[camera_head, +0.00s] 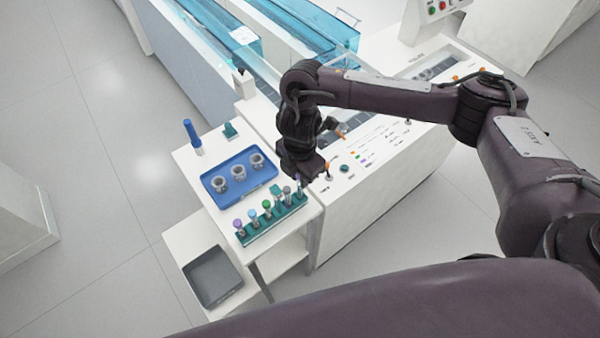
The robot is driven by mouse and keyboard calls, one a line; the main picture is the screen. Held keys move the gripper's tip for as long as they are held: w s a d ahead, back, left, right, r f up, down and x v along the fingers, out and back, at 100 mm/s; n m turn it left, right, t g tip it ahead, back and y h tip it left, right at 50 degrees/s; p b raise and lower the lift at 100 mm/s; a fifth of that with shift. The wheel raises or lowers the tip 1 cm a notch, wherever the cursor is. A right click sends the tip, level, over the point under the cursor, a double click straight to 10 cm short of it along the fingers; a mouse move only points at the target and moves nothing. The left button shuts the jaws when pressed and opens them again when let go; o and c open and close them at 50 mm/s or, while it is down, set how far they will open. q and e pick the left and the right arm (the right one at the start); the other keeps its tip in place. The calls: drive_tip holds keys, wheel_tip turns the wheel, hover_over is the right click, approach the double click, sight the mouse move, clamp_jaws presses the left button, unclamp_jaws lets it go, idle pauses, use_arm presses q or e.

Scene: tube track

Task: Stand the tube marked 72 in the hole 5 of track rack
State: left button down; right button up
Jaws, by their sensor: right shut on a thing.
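The teal track rack (262,232) stands along the front edge of the white side table, holding a row of several tubes with purple, blue, green and grey caps. The tube numbers and hole numbers are too small to read, so I cannot tell which tube is 72. My right gripper (301,179) points down at the right end of the rack. It is shut on a tube there, mostly hidden by the gripper. I cannot tell whether this tube is in a hole or just above one. My left gripper is not in view.
A blue tray (219,202) with three grey cups lies behind the rack. A blue upright item (193,136) and a small teal item (230,130) stand at the back. A dark grey bin (212,277) sits lower in front. A white machine (375,185) with a control panel adjoins on the right.

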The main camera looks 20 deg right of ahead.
drive_tip(key=shift+f, duration=0.3)
drive_tip(key=shift+f+b, duration=0.35)
drive_tip(key=shift+f, duration=0.05)
idle(0.3)
drive_tip(key=o, duration=0.8)
wheel_tip(320, 180, up, 8)
drive_tip(key=shift+f+p, duration=0.1)
drive_tip(key=shift+p, duration=0.55)
